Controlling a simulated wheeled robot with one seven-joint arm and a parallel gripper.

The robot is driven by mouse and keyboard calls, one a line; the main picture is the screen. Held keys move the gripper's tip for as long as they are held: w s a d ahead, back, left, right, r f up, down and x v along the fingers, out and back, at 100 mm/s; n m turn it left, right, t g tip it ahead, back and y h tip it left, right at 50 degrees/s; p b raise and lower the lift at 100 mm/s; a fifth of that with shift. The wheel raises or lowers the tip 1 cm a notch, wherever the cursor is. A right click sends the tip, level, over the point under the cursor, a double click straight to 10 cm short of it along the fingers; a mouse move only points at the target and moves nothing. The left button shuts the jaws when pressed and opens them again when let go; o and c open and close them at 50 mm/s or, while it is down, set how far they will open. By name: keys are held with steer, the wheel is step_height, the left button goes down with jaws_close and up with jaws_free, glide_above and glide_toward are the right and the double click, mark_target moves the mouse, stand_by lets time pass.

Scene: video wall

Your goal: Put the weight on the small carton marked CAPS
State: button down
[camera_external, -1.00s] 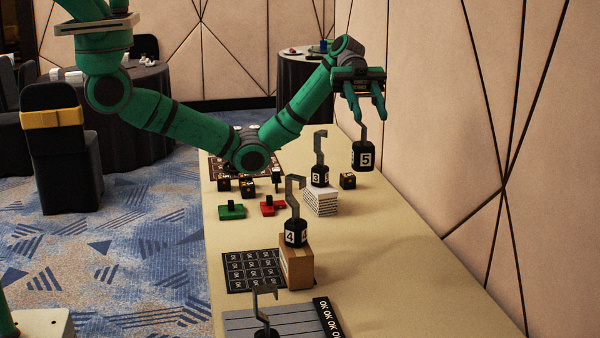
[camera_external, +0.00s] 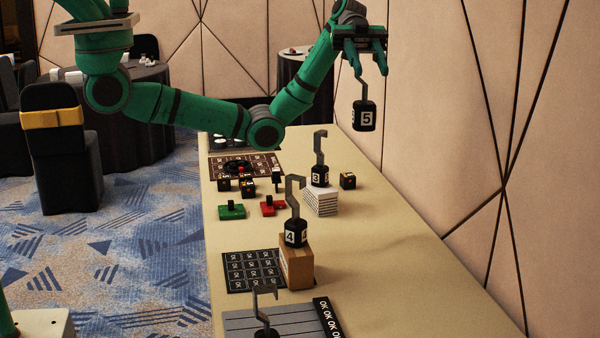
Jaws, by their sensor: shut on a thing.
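My gripper (camera_external: 362,60) is shut on the hook of a black weight marked 5 (camera_external: 365,116). The weight hangs upright in the air above the far right part of the table. A small brown carton (camera_external: 297,265) stands near the table's middle, with a black weight marked 4 (camera_external: 296,233) on top of it. A white striped block or stack (camera_external: 321,202) farther back bears a black weight marked 3 (camera_external: 319,175). I cannot read the word CAPS on any box.
A dark grid mat (camera_external: 252,270) lies left of the carton. A grey slatted board (camera_external: 245,323) with another hooked weight (camera_external: 266,331) and an OK strip (camera_external: 328,318) is at the front. Red (camera_external: 272,206) and green (camera_external: 232,211) pieces and small black blocks lie farther back. The table's right side is clear.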

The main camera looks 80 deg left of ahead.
steer(key=s+d+m+g+y, duration=0.1)
steer(key=s+d+m+g, duration=0.35)
steer(key=s+d, duration=1.3)
steer(key=s+d+m+g+y, duration=0.15)
steer(key=s+d, duration=0.35)
steer(key=s, duration=0.5)
steer(key=s+d+m+g+y, duration=0.1)
steer(key=s+d+m+g, duration=0.1)
steer(key=s+d, duration=0.5)
step_height(320, 180, down, 18)
steer(key=s+a+r, duration=0.1)
steer(key=s+a, duration=0.1)
steer(key=w+d+f, duration=0.3)
steer(key=d+f, duration=0.3)
steer(key=f, duration=0.1)
steer(key=w+d+f, duration=0.4)
steer(key=d+f, duration=0.2)
steer(key=shift+d+f, duration=0.2)
steer(key=shift+f, duration=0.2)
